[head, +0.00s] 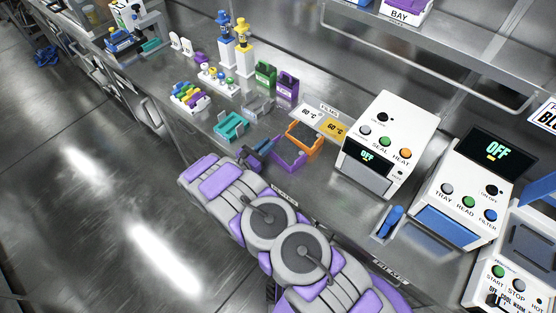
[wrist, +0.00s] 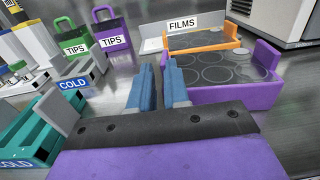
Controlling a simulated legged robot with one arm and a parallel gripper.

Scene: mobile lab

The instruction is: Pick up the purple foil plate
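The purple foil plate (wrist: 265,62) shows at the right of the wrist view as a purple holder with raised ends and a grey sheet marked with dark circles. In the head view it is a purple frame (head: 291,161) near the bench's front edge, in front of the orange one. My gripper (wrist: 160,78) has two blue fingers with a clear gap between them. It is open and nothing shows between the fingers. It points along the bench, left of the purple plate and apart from it. In the head view my gripper (head: 259,151) is partly hidden by its own arm.
An orange holder (wrist: 207,34) sits right behind the purple plate, by the FILMS label (wrist: 182,22). Green and purple TIPS boxes (wrist: 113,42) stand behind. Teal (wrist: 28,128) and grey COLD racks (wrist: 72,82) lie left. A SEAL/HEAT machine (head: 389,140) stands right.

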